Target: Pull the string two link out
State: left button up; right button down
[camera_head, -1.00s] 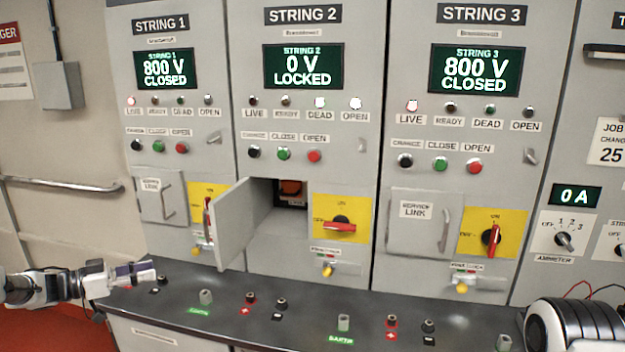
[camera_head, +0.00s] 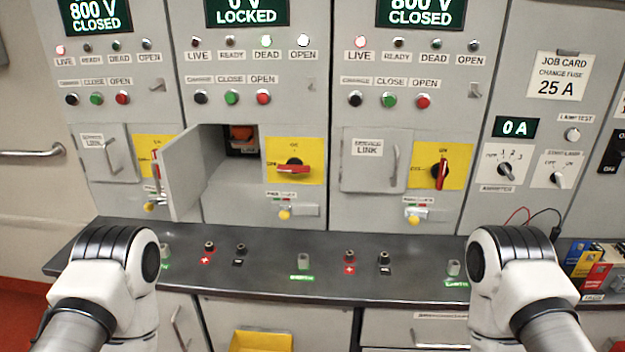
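The String 2 panel (camera_head: 248,60) reads 0 V LOCKED. Its service link door (camera_head: 180,173) stands swung open to the left. Inside the opening, an orange-red link (camera_head: 241,133) shows in the upper part of the dark compartment. The String 2 red rotary handle (camera_head: 293,169) on its yellow plate lies horizontal. My left and right arms come in from the lower corners, over the front of the counter. The ends of both arms are cut off or hidden, so I see no gripper fingers. Nothing of mine touches the door or the link.
The String 1 link door (camera_head: 105,157) and String 3 link door (camera_head: 368,162) are shut. A dark counter (camera_head: 320,250) runs below the panels, with small terminals and sockets on it. Test leads (camera_head: 530,216) and coloured boxes (camera_head: 595,268) lie at the right. The space before the open compartment is clear.

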aim_at(244, 135)
jog(key=i+j+z, duration=0.1)
jog(key=j+z, duration=0.25)
jog(key=j, duration=1.25)
jog(key=k+j+z, duration=0.15)
jog(key=j+z, duration=0.15)
jog(key=j, duration=1.3)
